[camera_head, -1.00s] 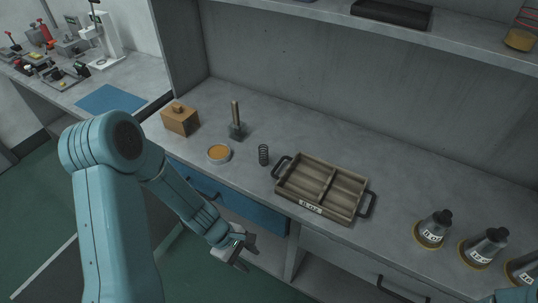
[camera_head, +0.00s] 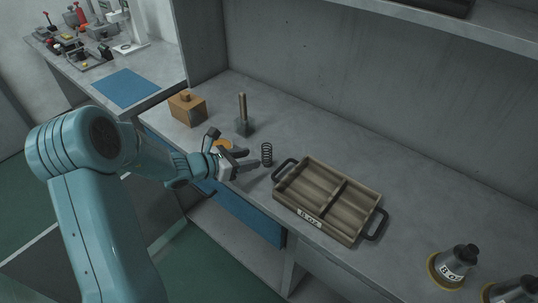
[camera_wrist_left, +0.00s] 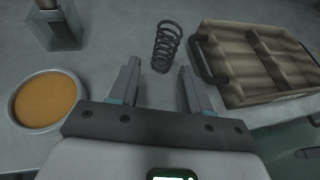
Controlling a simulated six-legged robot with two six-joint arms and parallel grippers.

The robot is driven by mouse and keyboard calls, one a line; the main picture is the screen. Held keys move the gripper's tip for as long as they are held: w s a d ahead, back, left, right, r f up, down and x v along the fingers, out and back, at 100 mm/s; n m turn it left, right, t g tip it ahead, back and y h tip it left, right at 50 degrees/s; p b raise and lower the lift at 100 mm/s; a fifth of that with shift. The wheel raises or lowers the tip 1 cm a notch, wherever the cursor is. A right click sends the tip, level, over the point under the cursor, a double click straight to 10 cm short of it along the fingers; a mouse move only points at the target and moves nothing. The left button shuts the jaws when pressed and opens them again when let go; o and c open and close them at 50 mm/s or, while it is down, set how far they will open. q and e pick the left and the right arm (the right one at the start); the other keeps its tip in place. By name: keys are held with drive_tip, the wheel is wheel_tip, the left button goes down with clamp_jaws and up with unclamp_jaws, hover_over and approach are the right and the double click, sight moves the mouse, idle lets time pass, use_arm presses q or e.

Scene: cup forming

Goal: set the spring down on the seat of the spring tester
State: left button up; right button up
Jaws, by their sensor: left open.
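The dark coil spring (camera_head: 267,154) stands upright on the grey bench, left of the wooden tray. In the left wrist view the spring (camera_wrist_left: 166,46) is just ahead of the fingertips, roughly between their lines and apart from them. My left gripper (camera_head: 246,158) is open and empty, low over the bench beside the spring; its two fingers show in the wrist view (camera_wrist_left: 158,78). A white stand-like device (camera_head: 126,42) on the far left bench may be the spring tester; its seat is too small to make out surely. My right gripper is not in view.
A divided wooden tray (camera_head: 312,220) with black handles is right of the spring. A round dish with orange contents (camera_wrist_left: 44,100) is left of the gripper. A wooden-handled tool (camera_head: 243,122) and wooden box (camera_head: 187,108) stand behind. A blue mat (camera_head: 125,88) lies on the far bench.

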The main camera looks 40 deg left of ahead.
sight(267, 155)
use_arm(q)
drive_tip(key=x, duration=0.9)
drive_tip(key=shift+w+d+p, duration=0.1)
drive_tip(key=shift+d+p, duration=0.25)
drive_tip(key=shift+p, duration=0.05)
drive_tip(key=c, duration=0.8)
drive_tip(key=shift+r, duration=0.1)
